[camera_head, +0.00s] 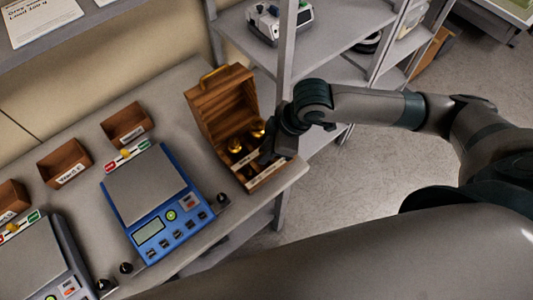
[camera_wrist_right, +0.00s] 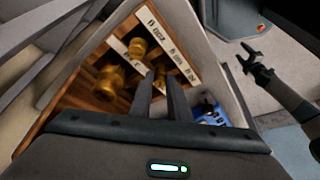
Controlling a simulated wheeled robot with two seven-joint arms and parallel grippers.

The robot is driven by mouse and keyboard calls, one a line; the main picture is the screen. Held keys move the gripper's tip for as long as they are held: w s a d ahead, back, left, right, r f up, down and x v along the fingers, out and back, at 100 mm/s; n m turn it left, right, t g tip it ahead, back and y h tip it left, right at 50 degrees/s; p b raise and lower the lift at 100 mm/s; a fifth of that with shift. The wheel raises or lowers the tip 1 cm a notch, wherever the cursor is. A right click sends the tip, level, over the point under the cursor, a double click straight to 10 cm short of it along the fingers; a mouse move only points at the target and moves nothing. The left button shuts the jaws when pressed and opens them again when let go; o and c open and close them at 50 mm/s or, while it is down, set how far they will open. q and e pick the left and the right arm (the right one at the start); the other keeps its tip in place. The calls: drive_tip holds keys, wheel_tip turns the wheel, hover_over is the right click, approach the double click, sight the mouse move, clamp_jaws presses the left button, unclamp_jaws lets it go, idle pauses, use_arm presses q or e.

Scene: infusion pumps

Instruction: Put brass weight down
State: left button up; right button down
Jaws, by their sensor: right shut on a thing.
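An open wooden box (camera_head: 221,106) with a raised lid and brass handle stands at the table's right end. Brass weights (camera_head: 235,146) stand in it; they also show in the wrist view (camera_wrist_right: 109,83). My right gripper (camera_head: 267,155) reaches down into the box's right side. In the wrist view its narrow fingers (camera_wrist_right: 161,82) are close together, shut on a brass weight (camera_wrist_right: 157,62) that they largely hide, beside the labelled strips. I cannot tell whether this weight touches the box. My left gripper (camera_wrist_right: 249,55) is empty and open, away from the box in the wrist view.
A blue scale (camera_head: 145,187) stands left of the box, with a second scale (camera_head: 36,262) beyond it. Small labelled wooden trays (camera_head: 64,163) line the back. Small black knobs (camera_head: 125,268) sit near the table's front edge. A grey shelf rack (camera_head: 340,45) stands behind my right arm.

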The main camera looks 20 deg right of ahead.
drive_tip(key=shift+w+f+b, duration=0.1)
drive_tip(key=shift+f+b, duration=0.25)
drive_tip(key=shift+f, duration=0.25)
use_arm(q)
drive_tip(key=shift+s+a+f, duration=0.1)
drive_tip(key=shift+s+f, duration=0.05)
drive_tip(key=shift+f, duration=0.5)
use_arm(e)
drive_tip(key=shift+f, duration=0.45)
drive_tip(key=shift+f, duration=0.1)
drive_tip(key=c, duration=1.7)
unclamp_jaws()
drive_tip(key=shift+o, duration=0.2)
drive_tip(key=shift+r, duration=0.35)
use_arm(q)
drive_tip(key=shift+f+b, duration=0.85)
drive_tip(key=shift+f, duration=0.05)
use_arm(e)
drive_tip(key=v, duration=1.2)
drive_tip(key=shift+r, duration=0.25)
